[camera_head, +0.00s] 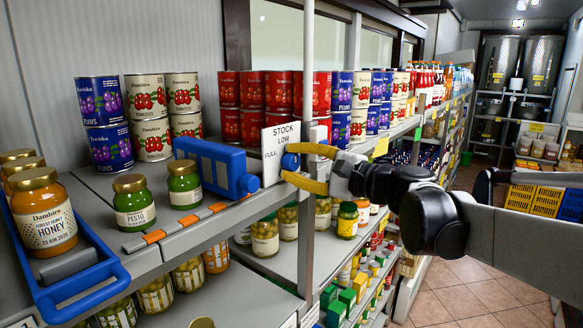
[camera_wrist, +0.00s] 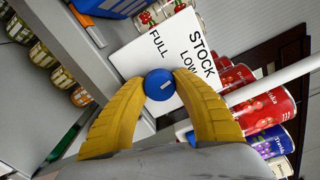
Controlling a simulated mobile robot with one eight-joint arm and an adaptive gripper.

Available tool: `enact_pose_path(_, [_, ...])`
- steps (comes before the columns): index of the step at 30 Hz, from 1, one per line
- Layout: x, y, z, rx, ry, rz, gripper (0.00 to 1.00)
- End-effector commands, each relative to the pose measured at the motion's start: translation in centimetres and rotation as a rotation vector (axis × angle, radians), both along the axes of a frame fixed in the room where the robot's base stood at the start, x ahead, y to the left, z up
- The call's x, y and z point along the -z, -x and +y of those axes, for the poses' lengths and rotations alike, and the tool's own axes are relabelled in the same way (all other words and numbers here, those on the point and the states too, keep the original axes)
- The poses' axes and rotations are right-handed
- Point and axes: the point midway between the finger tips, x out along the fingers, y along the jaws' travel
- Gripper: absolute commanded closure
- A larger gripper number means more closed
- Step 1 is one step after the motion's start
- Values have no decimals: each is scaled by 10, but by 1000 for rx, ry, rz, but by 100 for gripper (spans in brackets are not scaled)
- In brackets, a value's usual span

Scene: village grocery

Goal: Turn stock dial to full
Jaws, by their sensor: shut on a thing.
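The stock dial is a round blue knob (camera_wrist: 154,82) with a short white mark, on a white plate (camera_head: 273,152) lettered STOCK, LOW and FULL. The plate stands at the shelf's front edge, beside a blue boxy housing (camera_head: 215,165). In the wrist view the plate (camera_wrist: 150,58) appears tilted, with the knob below the lettering. My gripper (camera_head: 291,163) has yellow fingers, one on each side of the knob, shut on it. Which word the white mark points to I cannot tell. The fingers partly cover the knob in the head view.
A grey upright post (camera_head: 308,80) stands just right of the plate. Stacked tins (camera_head: 265,95) line the shelf behind. The tiled aisle (camera_head: 480,300) is open at right.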

Motion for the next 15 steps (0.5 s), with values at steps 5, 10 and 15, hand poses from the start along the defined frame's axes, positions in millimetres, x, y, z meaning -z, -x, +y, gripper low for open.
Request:
enact_pose_path(5, [1, 0, 0, 0, 101, -130, 97])
enact_pose_path(10, [0, 0, 0, 1, 201, -257, 97])
enact_pose_path(15, [0, 0, 0, 1, 297, -381, 97])
